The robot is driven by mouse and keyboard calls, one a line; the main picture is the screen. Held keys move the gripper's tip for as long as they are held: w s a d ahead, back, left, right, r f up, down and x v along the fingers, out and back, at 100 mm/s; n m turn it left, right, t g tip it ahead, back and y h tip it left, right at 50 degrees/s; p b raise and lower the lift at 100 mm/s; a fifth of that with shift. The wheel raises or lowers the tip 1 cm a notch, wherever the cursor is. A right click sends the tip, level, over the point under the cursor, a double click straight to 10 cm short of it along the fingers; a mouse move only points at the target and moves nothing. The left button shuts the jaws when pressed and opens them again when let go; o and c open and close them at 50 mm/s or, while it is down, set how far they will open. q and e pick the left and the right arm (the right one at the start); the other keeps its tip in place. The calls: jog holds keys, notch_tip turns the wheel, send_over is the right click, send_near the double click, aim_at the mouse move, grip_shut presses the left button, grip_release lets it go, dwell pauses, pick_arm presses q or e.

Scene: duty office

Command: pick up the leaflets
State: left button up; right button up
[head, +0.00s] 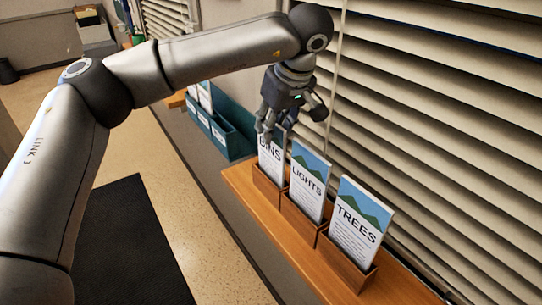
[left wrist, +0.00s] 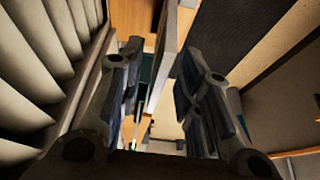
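Three upright stacks of leaflets stand in wooden holders on a wooden ledge in the head view. They are the partly covered one ending in "INS" (head: 271,167), LIGHTS (head: 308,183) and TREES (head: 358,226). My left gripper (head: 285,124) points down at the top of the "INS" leaflets and covers part of their upper end. In the left wrist view its fingers (left wrist: 155,65) are spread. A pale stack edge (left wrist: 166,62) shows between them, with a gap on the left side. Contact on the right side cannot be told. My right gripper is not in view.
Window blinds (head: 440,120) rise close along the right of the wooden ledge (head: 245,190). A teal rack (head: 228,135) with papers stands beyond the ledge. A dark mat (head: 130,245) lies on open floor to the left.

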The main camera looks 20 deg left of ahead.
aim_at(272, 156)
pick_arm(q)
jog(key=p+x, duration=0.1)
jog(key=x, duration=0.3)
jog(key=shift+a+f+p, duration=0.1)
jog(key=shift+f+p, duration=0.2)
jog(key=shift+p, duration=0.1)
jog(key=c, duration=0.5)
grip_shut()
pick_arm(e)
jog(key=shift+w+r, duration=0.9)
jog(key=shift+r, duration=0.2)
